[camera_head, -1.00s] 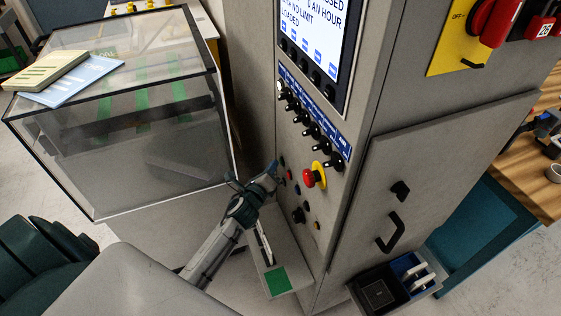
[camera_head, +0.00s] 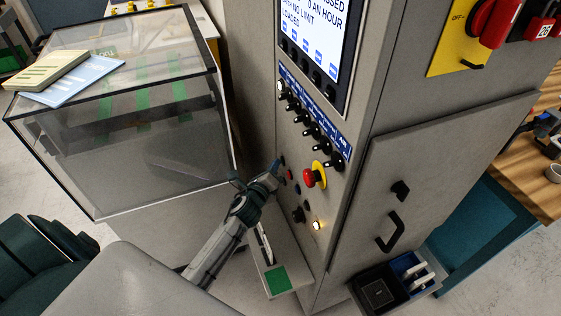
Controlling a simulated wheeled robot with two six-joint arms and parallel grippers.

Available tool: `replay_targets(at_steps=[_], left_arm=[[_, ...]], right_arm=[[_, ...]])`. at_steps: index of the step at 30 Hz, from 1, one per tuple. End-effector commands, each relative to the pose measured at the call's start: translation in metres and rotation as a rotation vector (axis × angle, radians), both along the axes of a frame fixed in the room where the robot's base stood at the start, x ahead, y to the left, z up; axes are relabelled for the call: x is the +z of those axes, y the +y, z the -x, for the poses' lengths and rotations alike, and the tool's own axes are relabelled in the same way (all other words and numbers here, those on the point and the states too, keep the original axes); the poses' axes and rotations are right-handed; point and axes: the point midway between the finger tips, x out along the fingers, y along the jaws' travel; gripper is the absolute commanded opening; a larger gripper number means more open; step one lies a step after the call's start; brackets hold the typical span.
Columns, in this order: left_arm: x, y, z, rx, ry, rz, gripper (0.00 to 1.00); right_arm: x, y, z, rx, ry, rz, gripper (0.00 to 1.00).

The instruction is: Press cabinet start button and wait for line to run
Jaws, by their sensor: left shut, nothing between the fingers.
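The grey cabinet (camera_head: 345,200) stands in the middle with its control panel facing left. A column of small buttons runs down the panel's lower part; a dark one (camera_head: 282,160) and a red one (camera_head: 290,175) sit closest to my gripper. I cannot read which is the start button. My left gripper (camera_head: 276,168) is shut and empty, its tips at the panel's left edge beside these buttons; I cannot tell whether they touch. A small lamp (camera_head: 317,225) low on the panel glows. The screen (camera_head: 318,40) shows text including "0 AN HOUR". My right gripper is not in view.
A red emergency knob (camera_head: 309,178) on a yellow plate juts out near my gripper. A clear-walled enclosure (camera_head: 165,150) stands left of the cabinet. A low ledge with a green square (camera_head: 278,280) sits below. A black bin (camera_head: 378,292) hangs at lower right.

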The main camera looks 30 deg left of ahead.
Motion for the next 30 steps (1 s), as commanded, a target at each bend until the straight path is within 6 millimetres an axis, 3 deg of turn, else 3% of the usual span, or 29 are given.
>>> replay_targets(at_steps=[30], left_arm=[[-0.003, 0.018, 0.021, 0.0, 0.002, -0.003, 0.0]], right_arm=[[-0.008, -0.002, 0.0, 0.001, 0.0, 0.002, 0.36]])
